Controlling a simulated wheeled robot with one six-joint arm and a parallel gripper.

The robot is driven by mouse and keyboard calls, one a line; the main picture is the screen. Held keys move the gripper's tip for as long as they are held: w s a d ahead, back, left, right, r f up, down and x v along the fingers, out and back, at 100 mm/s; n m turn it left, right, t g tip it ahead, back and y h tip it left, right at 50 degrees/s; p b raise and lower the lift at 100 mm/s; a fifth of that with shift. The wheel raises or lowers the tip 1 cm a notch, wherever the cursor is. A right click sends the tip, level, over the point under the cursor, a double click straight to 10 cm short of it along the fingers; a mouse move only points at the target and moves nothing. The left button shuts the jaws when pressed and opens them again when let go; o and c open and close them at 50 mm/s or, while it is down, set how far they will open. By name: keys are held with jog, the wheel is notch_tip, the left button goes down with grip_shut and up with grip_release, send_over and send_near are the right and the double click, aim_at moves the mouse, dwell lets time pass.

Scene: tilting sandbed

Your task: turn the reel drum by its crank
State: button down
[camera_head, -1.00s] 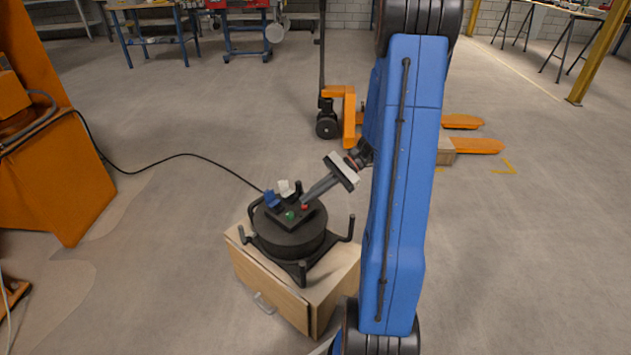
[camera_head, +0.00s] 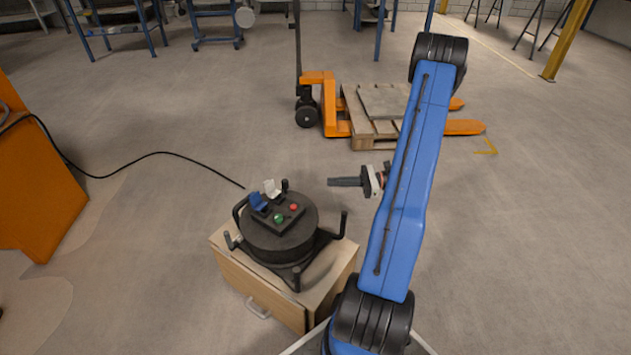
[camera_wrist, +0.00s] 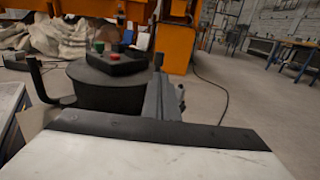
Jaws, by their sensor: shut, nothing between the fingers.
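The black reel drum (camera_head: 270,238) stands upright on a wooden cabinet. Its top carries a panel (camera_head: 296,216) with a green button, a red button, and blue and white socket covers. Dark upright posts rise around it, one at the right (camera_head: 343,222) and one at the front (camera_head: 296,278); I cannot tell which part is the crank. My gripper (camera_head: 331,182) is shut and empty, pointing left, above and to the right of the drum, apart from it. In the wrist view the drum (camera_wrist: 105,88) is ahead, partly hidden behind my gripper (camera_wrist: 158,75).
The wooden cabinet (camera_head: 270,290) has a drawer handle at the front. A black cable (camera_head: 160,153) runs across the floor to the drum from an orange machine (camera_head: 35,190). An orange pallet truck (camera_head: 335,115) with a pallet stands behind. Floor at the right is clear.

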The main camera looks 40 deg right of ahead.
jog(key=x, duration=1.3)
jog(key=shift+a, duration=0.25)
jog(key=shift+w+f, duration=0.1)
